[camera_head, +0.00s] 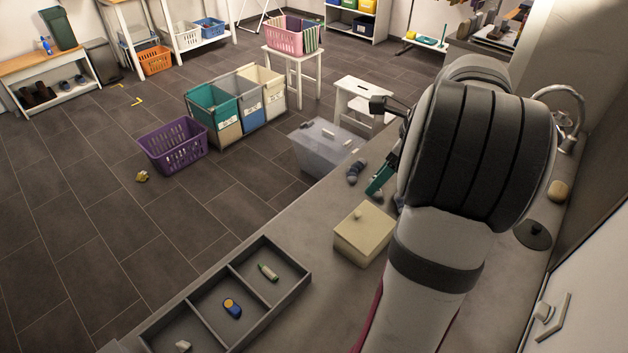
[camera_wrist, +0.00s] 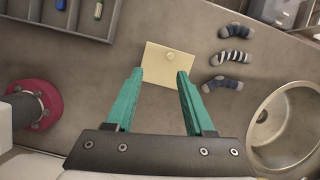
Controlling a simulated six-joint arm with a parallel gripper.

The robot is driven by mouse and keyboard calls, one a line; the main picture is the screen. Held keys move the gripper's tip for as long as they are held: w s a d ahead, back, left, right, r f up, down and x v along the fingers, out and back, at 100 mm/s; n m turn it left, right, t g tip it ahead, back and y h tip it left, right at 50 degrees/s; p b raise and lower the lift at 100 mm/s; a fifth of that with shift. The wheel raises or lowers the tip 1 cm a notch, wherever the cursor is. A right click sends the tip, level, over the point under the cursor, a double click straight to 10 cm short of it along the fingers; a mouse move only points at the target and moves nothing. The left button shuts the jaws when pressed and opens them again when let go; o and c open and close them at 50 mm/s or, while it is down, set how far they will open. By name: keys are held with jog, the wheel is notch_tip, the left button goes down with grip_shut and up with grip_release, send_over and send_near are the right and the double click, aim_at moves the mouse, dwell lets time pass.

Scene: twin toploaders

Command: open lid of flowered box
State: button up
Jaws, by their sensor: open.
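A cream box (camera_head: 362,243) with a flat lid and a small round knob (camera_head: 357,215) stands on the grey counter, lid shut. No flower pattern can be made out on it from here. In the wrist view the box (camera_wrist: 158,60) lies beyond my fingertips, with its knob (camera_wrist: 169,57) near the middle of the lid. My gripper (camera_wrist: 160,73) is open and empty, its two teal fingers spread to either side of the box's near part in the picture. In the head view my gripper (camera_head: 382,178) shows partly behind my arm, above and to the right of the box.
A grey divided tray (camera_head: 230,300) holding small items lies on the counter at the front left. Several striped socks (camera_wrist: 233,57) lie right of the box in the wrist view, near a round metal sink (camera_wrist: 285,125). A clear lidded bin (camera_head: 325,145) stands beyond the counter.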

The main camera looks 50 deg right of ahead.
aim_at(358, 213)
jog(key=w+f, duration=0.1)
jog(key=f, duration=0.4)
jog(key=w+d+f+m, duration=0.1)
jog(key=f, duration=0.4)
jog(key=w+d+f+m, duration=0.1)
jog(key=w+f, duration=0.1)
jog(key=f, duration=0.3)
jog(key=shift+d+h, duration=0.1)
jog(key=shift+h, duration=0.2)
grip_shut()
dwell(0.5)
